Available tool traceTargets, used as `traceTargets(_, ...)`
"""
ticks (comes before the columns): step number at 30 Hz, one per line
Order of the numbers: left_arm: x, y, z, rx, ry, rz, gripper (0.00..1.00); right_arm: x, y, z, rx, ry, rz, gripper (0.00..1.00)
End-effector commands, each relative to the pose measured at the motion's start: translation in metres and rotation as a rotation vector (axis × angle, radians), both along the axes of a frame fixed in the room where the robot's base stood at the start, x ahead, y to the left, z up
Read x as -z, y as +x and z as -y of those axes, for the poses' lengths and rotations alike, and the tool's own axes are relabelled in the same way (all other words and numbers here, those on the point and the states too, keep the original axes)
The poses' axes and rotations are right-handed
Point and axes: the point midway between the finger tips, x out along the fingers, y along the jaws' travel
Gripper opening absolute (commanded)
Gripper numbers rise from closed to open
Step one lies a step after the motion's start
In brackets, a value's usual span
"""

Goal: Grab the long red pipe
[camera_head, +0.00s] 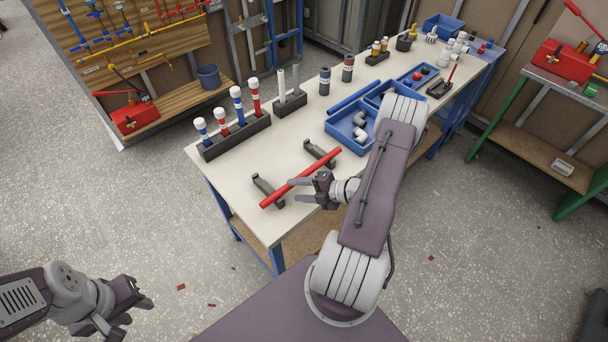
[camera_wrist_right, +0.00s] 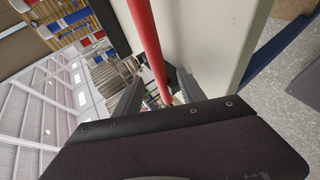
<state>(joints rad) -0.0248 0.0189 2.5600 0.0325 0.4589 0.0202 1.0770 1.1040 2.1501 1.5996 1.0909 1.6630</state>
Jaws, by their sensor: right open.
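The long red pipe (camera_head: 322,164) lies on two black holders (camera_head: 268,190) near the front edge of the white workbench, tilted from lower left to upper right in the head view. My right gripper (camera_head: 294,194) is open at the pipe's near side, its fingers pointing left and close to the pipe. In the right wrist view the pipe (camera_wrist_right: 146,35) runs down between the two spread fingers (camera_wrist_right: 158,98); I cannot tell whether they touch it. My left gripper (camera_head: 134,318) hangs over the floor at lower left, open and empty, away from the bench.
On the workbench (camera_head: 275,150) stand a black rack of red and blue capped tubes (camera_head: 236,136), a smaller rack (camera_head: 289,105) and blue bins (camera_head: 342,130) with white fittings. A red toolbox (camera_head: 135,117) sits on the shelf at left. The floor at left is open.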

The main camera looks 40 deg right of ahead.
Motion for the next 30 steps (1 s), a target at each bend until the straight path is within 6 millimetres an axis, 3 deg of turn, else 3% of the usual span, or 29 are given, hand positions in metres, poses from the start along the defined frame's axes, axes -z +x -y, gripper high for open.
traceTargets(5, -0.005, 0.0, 0.0, 0.0, 0.0, 0.0, 0.36, 0.011, 0.02, -0.012, -0.004, 0.0, 0.001, 0.47)
traceTargets(12, -0.004, 0.0, 0.0, 0.0, 0.0, 0.0, 0.36, 0.013, 0.023, -0.012, -0.001, -0.002, 0.001, 0.47)
traceTargets(17, -0.004, 0.0, 0.0, 0.0, 0.0, 0.0, 0.36, 0.012, 0.022, -0.012, -0.001, -0.002, 0.001, 0.03)
traceTargets(18, -0.004, 0.0, 0.0, 0.0, 0.0, 0.0, 0.36, 0.012, 0.022, -0.012, -0.002, -0.001, 0.001, 0.0)
traceTargets(30, -0.004, 0.0, 0.0, 0.0, 0.0, 0.0, 0.36, 0.004, 0.022, -0.012, -0.002, -0.004, 0.002, 0.0)
